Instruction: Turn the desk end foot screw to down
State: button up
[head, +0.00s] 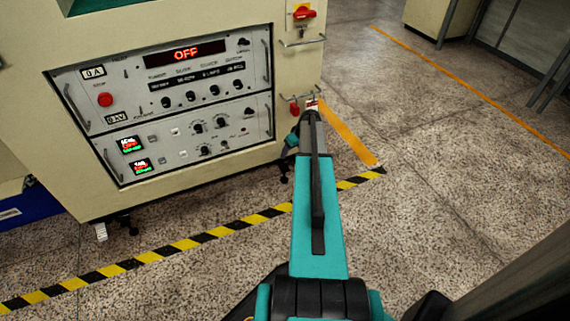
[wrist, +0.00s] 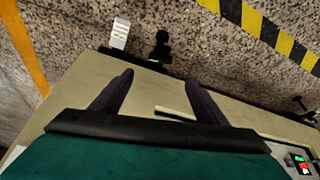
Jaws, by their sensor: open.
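A black foot screw (wrist: 160,47) stands under the near corner of the cream cabinet (wrist: 75,93) in the wrist view. In the head view a dark foot screw (head: 284,171) shows below my gripper (head: 291,147), at the cabinet's right corner. Another foot screw (head: 130,224) is at the left corner; a dark foot (wrist: 300,103) also shows at the right of the wrist view. The pictures do not label which is the desk end one. My gripper (wrist: 157,90) is open and empty, its two dark fingers spread, apart from the near foot screw. My arm partly hides it in the head view.
A white caster or foot (wrist: 120,34) is beside the near foot screw. The cabinet front (head: 175,95) carries an OFF display, knobs and handles. Yellow-black tape (head: 190,243) and an orange line (head: 350,140) mark the speckled floor, which is clear in front.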

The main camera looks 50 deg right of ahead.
aim_at(284, 163)
jog(key=b+x, duration=0.4)
jog(key=x, duration=0.9)
jog(key=shift+f, duration=0.45)
jog(key=c, duration=1.1)
jog(key=shift+o, duration=0.2)
jog(key=shift+a+r, duration=0.1)
jog(key=shift+w+m+p, duration=0.1)
jog(key=shift+m+p, duration=0.5)
jog(key=shift+m, duration=0.1)
jog(key=shift+m+h+p, duration=0.6)
jog(key=shift+m+p, duration=0.05)
jog(key=shift+m, duration=0.05)
